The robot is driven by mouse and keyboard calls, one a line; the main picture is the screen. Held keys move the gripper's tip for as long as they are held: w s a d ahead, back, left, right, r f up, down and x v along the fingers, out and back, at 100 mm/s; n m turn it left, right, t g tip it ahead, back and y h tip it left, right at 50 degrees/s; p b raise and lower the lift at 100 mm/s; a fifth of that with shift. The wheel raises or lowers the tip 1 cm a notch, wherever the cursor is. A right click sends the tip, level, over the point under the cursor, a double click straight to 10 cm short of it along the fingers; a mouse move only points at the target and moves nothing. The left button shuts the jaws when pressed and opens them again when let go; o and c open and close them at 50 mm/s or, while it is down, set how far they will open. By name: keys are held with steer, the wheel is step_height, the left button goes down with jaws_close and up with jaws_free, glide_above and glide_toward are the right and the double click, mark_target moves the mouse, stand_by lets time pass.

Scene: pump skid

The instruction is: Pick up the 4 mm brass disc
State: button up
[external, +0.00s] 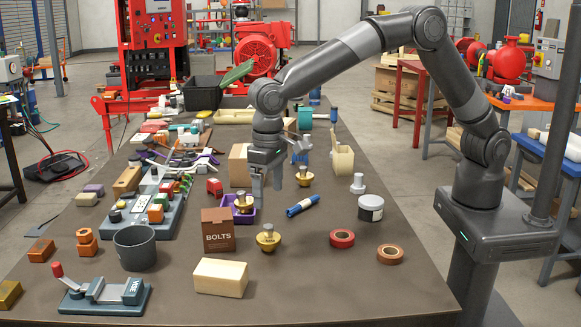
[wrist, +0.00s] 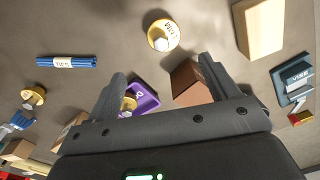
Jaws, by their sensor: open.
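Three brass discs with knobs on top are in view. One brass disc (external: 268,240) stands on the table in front of the purple tray; it is at top centre in the wrist view (wrist: 163,35). Its label is too small to read surely. A second brass disc (external: 243,208) sits in the purple tray (external: 226,215), partly behind my finger in the wrist view (wrist: 129,104). A third brass disc (external: 304,180) stands farther back, at left in the wrist view (wrist: 33,97). My gripper (external: 267,197) is open and empty, pointing down above the table near the tray.
The brown BOLTS box (external: 218,232) stands close to the tray and the front disc. A pale yellow block (external: 221,279) lies nearer the front. The front right tabletop is clear.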

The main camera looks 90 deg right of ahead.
mark_target(268, 227)
steer(key=shift+w+a+f, duration=0.15)
steer(key=shift+a+f, duration=0.05)
steer(key=shift+f, duration=0.25)
steer(key=shift+w+a+f, duration=0.15)
steer(key=shift+a+f, duration=0.05)
steer(key=shift+f, duration=0.25)
step_height(268, 227, down, 10)
steer(key=shift+s+f, duration=0.1)
steer(key=shift+f, duration=0.05)
steer(key=c, duration=1.1)
steer(key=shift+c, duration=0.2)
